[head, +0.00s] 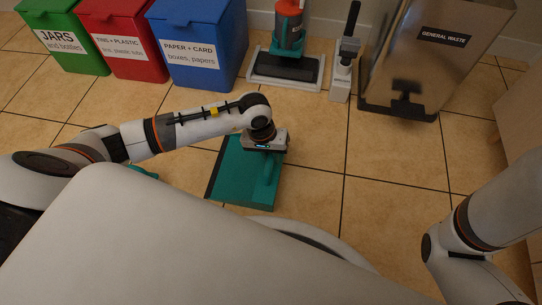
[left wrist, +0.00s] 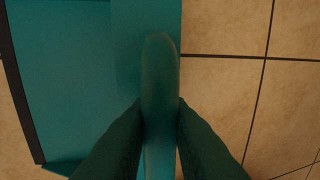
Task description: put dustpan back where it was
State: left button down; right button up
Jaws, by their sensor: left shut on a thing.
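The teal dustpan (head: 230,179) is at the floor in the middle of the head view, with a dark lip along its left edge. Its raised handle (head: 268,180) runs along its right side. My left gripper (head: 265,150) is over the dustpan from above. In the left wrist view, the two fingers of my left gripper (left wrist: 160,115) close on both sides of the rounded handle (left wrist: 160,65), and the pan (left wrist: 65,80) lies to the left. I cannot tell whether the dustpan touches the floor. My right arm shows at the right of the head view, but its gripper is out of view.
Green (head: 65,38), red (head: 125,40) and blue (head: 197,45) bins stand at the back left. A teal upright device (head: 289,30) on a grey-white tray (head: 255,82), a white brush holder (head: 342,80) and a metal general waste bin (head: 420,65) stand right of them. Tiled floor (head: 320,150) is clear between.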

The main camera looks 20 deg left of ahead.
pick_arm(q)
jog(key=shift+f, duration=0.1)
jog(key=c, duration=1.3)
grip_release()
jog(key=shift+c, duration=0.2)
notch_tip(320, 180, up, 12)
jog(key=a+p, duration=0.2)
jog(key=p, duration=0.5)
jog(key=shift+s, duration=0.3)
